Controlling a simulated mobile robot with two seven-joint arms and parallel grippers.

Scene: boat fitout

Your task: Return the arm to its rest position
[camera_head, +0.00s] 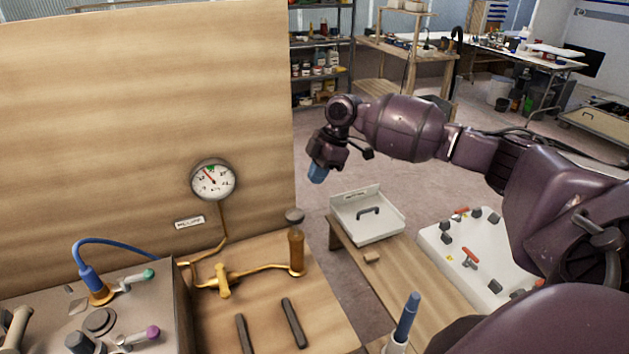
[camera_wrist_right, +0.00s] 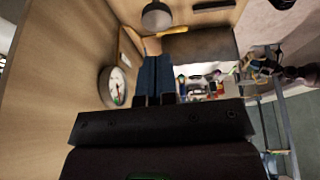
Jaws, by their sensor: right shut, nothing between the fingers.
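My right arm reaches in from the right in the head view. My right gripper (camera_head: 317,174) hangs in the air with its blue fingertips down, right of the wooden back panel and above the far edge of the bench. In the right wrist view its blue fingers (camera_wrist_right: 154,78) are together with nothing between them. The gripper touches nothing that I can see.
A round gauge (camera_head: 213,180) is on the wooden panel (camera_head: 130,110). Below are brass piping (camera_head: 255,270) and a grey valve box (camera_head: 120,310). A white tray (camera_head: 368,215) and a white panel with red levers (camera_head: 480,255) stand to the right. Open floor lies behind.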

